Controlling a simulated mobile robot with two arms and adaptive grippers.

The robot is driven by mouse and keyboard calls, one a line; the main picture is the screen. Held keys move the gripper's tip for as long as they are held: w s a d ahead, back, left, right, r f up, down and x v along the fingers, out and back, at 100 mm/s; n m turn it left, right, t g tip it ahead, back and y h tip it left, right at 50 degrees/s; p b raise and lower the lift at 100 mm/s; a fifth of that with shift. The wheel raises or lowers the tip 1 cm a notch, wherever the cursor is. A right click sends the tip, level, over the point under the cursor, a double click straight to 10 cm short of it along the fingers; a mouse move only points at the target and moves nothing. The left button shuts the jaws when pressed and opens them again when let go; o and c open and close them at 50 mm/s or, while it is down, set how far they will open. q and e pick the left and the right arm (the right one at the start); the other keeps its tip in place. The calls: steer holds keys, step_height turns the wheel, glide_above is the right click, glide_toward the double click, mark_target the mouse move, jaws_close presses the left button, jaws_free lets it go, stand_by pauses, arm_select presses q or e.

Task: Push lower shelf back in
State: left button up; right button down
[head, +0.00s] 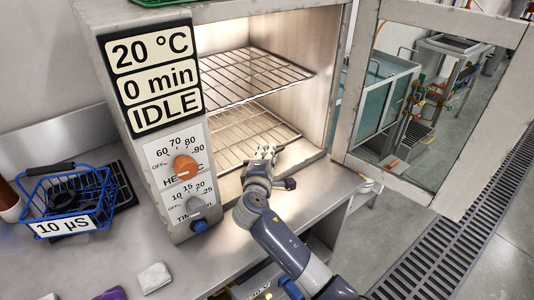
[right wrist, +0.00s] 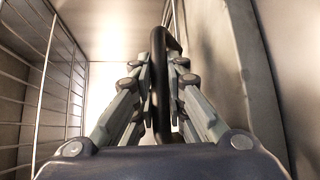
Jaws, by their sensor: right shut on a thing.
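The lower shelf (head: 243,132) is a wire rack low inside the open oven (head: 320,90). Its front edge lies close to the oven's mouth; I cannot tell how far out it stands. My right gripper (head: 264,153) is at that front edge, reaching in from the front. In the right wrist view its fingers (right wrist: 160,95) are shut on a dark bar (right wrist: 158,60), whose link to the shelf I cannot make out. A wire rack (right wrist: 40,85) runs along the left of that view. My left gripper is out of view.
An upper wire shelf (head: 250,76) sits above my right gripper. The oven door (head: 345,162) stands wide open on the right. The control panel (head: 172,150) is left of the opening. A blue basket (head: 70,197) and small items lie on the metal bench (head: 120,250).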

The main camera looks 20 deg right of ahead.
steer(key=shift+a+r, duration=0.1)
steer(key=c, duration=1.6)
jaws_free()
steer(key=shift+s, duration=0.2)
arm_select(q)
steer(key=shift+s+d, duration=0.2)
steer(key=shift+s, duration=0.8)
arm_select(e)
steer(key=v, duration=1.1)
steer(key=shift+s+a, duration=0.15)
steer(key=shift+s, duration=0.15)
